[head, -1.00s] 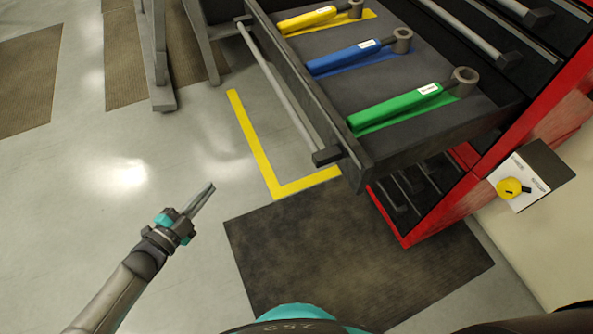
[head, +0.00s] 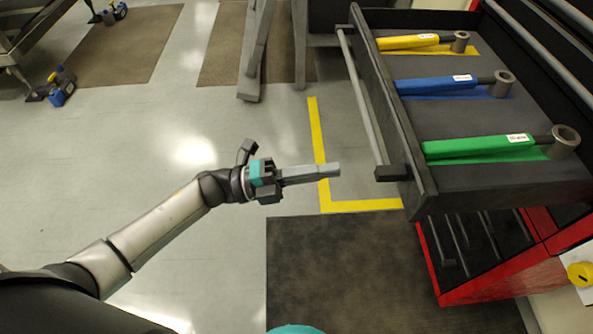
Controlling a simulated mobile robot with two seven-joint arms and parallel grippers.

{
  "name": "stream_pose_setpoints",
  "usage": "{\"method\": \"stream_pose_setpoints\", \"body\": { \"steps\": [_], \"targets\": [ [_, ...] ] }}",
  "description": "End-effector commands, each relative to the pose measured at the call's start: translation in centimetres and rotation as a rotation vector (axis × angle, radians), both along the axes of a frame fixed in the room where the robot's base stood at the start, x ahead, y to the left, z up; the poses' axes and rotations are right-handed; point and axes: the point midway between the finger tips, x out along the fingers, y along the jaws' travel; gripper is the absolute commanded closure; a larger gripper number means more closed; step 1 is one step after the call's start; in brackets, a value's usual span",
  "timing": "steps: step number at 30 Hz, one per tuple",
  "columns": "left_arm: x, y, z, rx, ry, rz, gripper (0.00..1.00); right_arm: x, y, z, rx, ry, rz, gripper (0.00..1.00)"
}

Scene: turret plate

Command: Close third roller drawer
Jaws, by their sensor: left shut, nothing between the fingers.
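A dark drawer (head: 420,190) of the red roller cabinet (head: 500,280) stands pulled out toward the left. A grey bar handle (head: 362,95) runs along its front. Inside lie a yellow-handled tool (head: 408,42), a blue-handled tool (head: 440,85) and a green-handled tool (head: 480,147). My left gripper (head: 338,170) is shut and empty. It points right, just left of the near end of the drawer handle, with a small gap in the picture. My right gripper is not in view.
A dark mat (head: 340,270) lies on the floor below the drawer, beside a yellow floor line (head: 322,160). Grey legs (head: 256,60) of a stand rise behind. A yellow knob (head: 581,274) is at the right edge.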

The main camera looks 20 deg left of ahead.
Motion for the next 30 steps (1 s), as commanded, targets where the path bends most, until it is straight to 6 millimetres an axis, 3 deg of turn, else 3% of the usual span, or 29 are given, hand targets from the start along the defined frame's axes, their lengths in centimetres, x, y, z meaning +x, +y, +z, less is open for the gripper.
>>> {"method": "stream_pose_setpoints", "body": {
  "steps": [3,10,30],
  "targets": [
    [0.8,-2.3,0.6,-0.002,-0.003,0.0,1.0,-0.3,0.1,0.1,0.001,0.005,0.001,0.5],
    [1.6,-4.8,1.0,0.0,0.0,0.001,1.0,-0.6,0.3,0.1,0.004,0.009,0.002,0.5],
    [1.8,-5.6,1.0,0.0,0.002,0.001,1.0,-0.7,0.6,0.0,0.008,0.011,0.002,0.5]
  ]
}}
